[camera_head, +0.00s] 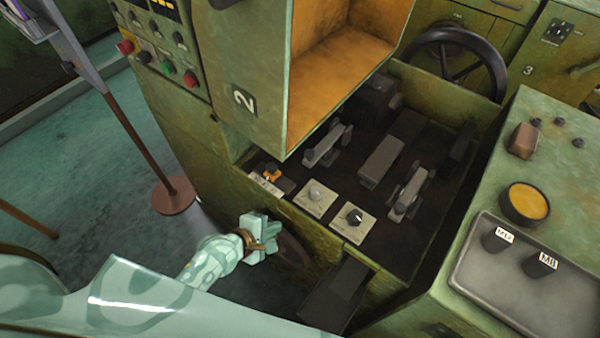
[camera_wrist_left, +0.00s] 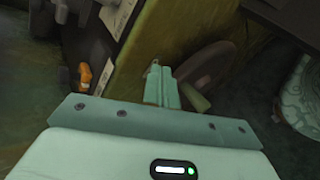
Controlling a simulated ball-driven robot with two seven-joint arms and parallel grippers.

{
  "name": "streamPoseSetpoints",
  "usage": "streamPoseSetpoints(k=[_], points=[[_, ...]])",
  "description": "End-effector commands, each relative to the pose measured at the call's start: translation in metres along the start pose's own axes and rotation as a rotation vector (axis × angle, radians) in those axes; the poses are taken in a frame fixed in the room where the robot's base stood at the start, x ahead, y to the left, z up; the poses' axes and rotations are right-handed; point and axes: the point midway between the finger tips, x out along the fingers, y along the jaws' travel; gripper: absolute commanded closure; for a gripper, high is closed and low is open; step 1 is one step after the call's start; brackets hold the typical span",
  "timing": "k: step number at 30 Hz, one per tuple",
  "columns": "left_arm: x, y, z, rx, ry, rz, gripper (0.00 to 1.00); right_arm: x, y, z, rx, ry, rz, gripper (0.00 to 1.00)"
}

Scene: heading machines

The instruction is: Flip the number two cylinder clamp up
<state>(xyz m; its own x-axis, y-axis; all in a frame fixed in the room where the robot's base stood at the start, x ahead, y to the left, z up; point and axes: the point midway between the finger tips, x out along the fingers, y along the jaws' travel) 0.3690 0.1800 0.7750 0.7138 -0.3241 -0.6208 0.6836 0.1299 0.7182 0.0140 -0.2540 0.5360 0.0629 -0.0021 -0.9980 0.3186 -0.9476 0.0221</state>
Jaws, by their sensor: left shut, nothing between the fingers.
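The machine with a "2" plate (camera_head: 244,100) has an open dark bay. Inside it, a grey lever-like clamp (camera_head: 325,146) sits at the left and a similar one (camera_head: 409,192) at the right, with a grey block (camera_head: 381,161) between them. I cannot tell for sure which part is the cylinder clamp, or whether it is up or down. My left gripper (camera_head: 266,238) is shut and empty, outside the bay's front wall, below and left of the clamps. In the left wrist view its closed fingers (camera_wrist_left: 162,86) point at the green wall. My right gripper is not in view.
An orange-topped switch (camera_head: 271,174) and two knob plates (camera_head: 316,197) (camera_head: 353,220) line the bay's front edge. The raised guard (camera_head: 340,60) hangs above. A black handwheel (camera_head: 455,65) is behind. A tray (camera_head: 530,300) with two dark cylinders stands right.

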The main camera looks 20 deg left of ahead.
Motion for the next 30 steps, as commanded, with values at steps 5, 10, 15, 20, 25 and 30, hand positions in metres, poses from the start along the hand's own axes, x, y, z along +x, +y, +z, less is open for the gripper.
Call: streamPoseSetpoints(k=[5, 10, 15, 20, 25, 30], points=[[-0.006, 0.080, 0.021, -0.623, -0.160, 0.172, 1.00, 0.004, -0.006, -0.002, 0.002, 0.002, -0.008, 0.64], [0.000, 0.103, 0.010, -1.073, -0.238, 0.239, 1.00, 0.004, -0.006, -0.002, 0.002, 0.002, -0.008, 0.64], [0.002, 0.107, 0.005, -1.193, -0.257, 0.255, 1.00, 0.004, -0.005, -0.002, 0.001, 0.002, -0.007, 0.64], [0.002, 0.107, 0.005, -1.189, -0.256, 0.254, 1.00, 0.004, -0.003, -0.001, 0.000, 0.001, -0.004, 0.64], [0.007, 0.108, 0.005, -1.188, -0.256, 0.255, 1.00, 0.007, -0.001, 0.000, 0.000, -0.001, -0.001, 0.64], [0.031, 0.115, 0.007, -1.187, -0.256, 0.255, 1.00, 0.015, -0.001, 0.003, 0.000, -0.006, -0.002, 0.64]])
